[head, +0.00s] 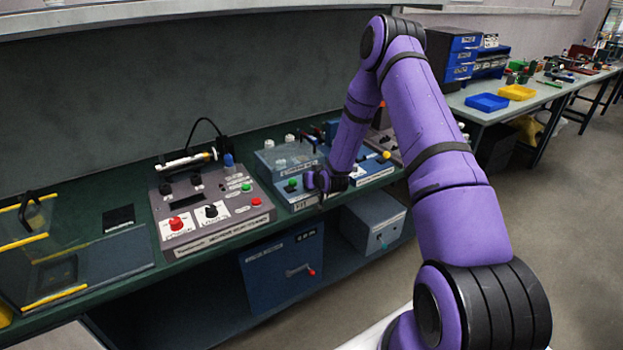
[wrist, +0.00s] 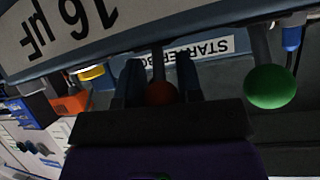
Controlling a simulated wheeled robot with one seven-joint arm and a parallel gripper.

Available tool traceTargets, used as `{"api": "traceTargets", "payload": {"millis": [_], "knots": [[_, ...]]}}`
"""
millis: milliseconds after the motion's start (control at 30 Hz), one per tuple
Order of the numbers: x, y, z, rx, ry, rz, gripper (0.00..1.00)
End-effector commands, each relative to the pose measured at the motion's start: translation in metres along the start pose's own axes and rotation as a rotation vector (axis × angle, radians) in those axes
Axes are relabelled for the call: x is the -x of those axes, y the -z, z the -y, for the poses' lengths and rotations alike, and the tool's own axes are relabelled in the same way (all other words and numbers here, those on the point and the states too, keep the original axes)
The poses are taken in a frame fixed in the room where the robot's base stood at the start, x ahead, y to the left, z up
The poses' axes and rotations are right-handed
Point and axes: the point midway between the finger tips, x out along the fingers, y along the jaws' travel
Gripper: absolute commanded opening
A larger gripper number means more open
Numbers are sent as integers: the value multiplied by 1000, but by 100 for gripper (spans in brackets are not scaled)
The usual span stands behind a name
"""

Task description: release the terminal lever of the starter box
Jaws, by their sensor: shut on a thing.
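The starter box (head: 284,162) is a grey-blue case with a clear-looking raised top, on the green bench in the head view. Its "STARTER BO…" label (wrist: 205,47) shows upside down in the wrist view, partly behind my fingers. My gripper (head: 323,186) is at the front right of the box. In the wrist view, my gripper (wrist: 158,78) has its two dark fingers closed around a lever with a reddish-brown ball knob (wrist: 160,92). A green ball knob (wrist: 270,87) stands apart to the right of the fingers. My arm hides the lever in the head view.
A grey control unit (head: 210,205) with red and black knobs stands left of the box. A blue unit (head: 372,170) is close on the right. Blue (head: 284,270) and grey (head: 373,225) cabinets sit below the bench. Open floor lies to the right.

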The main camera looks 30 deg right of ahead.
Motion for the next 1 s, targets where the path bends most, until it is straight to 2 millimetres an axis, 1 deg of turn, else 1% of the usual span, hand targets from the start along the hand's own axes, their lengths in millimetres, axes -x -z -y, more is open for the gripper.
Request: {"api": "traceTargets", "payload": {"millis": [200,233,267,300,567,667,767,867,1000], "knots": [[0,-3,0,-1,-1,6,0],[0,-3,0,-1,-1,6,38],[0,-3,0,-1,-1,6,45],[0,-3,0,-1,-1,6,54],[0,-1,0,0,0,4,54],[4,-1,0,0,-1,3,54],[15,0,0,1,-1,2,54],[32,0,0,1,-1,3,54],[60,-1,0,1,0,4,54]]}}
